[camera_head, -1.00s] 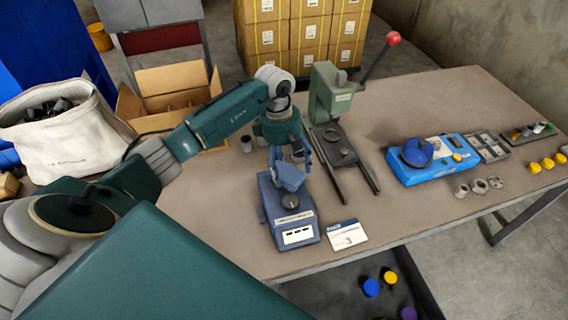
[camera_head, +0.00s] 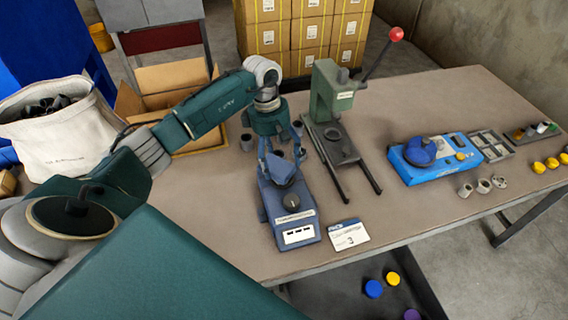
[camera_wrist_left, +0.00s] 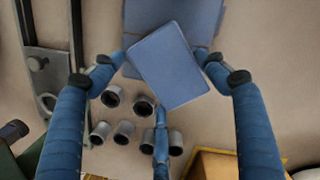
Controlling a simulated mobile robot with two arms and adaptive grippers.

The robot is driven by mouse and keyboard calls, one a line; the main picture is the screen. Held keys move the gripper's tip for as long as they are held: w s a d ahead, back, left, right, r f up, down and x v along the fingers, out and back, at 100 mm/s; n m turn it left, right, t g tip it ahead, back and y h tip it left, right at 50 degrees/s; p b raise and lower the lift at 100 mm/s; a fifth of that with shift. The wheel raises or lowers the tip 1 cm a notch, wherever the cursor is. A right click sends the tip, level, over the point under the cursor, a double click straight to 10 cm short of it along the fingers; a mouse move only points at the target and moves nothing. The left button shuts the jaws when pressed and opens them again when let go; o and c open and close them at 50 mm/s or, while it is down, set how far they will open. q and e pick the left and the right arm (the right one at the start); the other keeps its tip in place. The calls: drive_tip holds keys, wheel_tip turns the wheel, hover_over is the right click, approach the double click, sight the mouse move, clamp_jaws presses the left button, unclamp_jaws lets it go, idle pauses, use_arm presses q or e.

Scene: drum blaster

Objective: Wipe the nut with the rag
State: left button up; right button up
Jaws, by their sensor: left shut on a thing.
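My left gripper (camera_head: 281,167) is shut on a blue rag (camera_head: 284,173), held over the back part of a blue bench device (camera_head: 295,222). In the left wrist view the rag (camera_wrist_left: 168,65) is a flat, tilted blue rectangle between the fingertips (camera_wrist_left: 166,64). The device (camera_wrist_left: 190,12) shows behind it. A small dark round piece (camera_head: 291,202) sits on top of the device, just in front of the rag; I cannot tell whether it is the nut. Whether the rag touches anything is unclear. My right gripper is not in view.
Several grey hollow cylinders (camera_wrist_left: 110,96) stand on the table behind the device. A green lever press (camera_head: 330,95) stands close on the right. A white card (camera_head: 348,234) lies at the front edge. Small metal parts (camera_head: 484,185) lie near a blue machine (camera_head: 432,158).

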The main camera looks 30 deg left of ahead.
sight(290, 167)
use_arm(q)
drive_tip(key=shift+a, duration=0.3)
drive_tip(key=shift+d, duration=0.1)
drive_tip(key=shift+d, duration=2.15)
drive_tip(key=shift+a, duration=0.1)
drive_tip(key=shift+a+f+b, duration=0.1)
drive_tip(key=shift+a+b, duration=0.35)
drive_tip(key=shift+a, duration=0.55)
drive_tip(key=shift+a+b, duration=0.45)
drive_tip(key=shift+a, duration=0.7)
drive_tip(key=shift+d, duration=0.1)
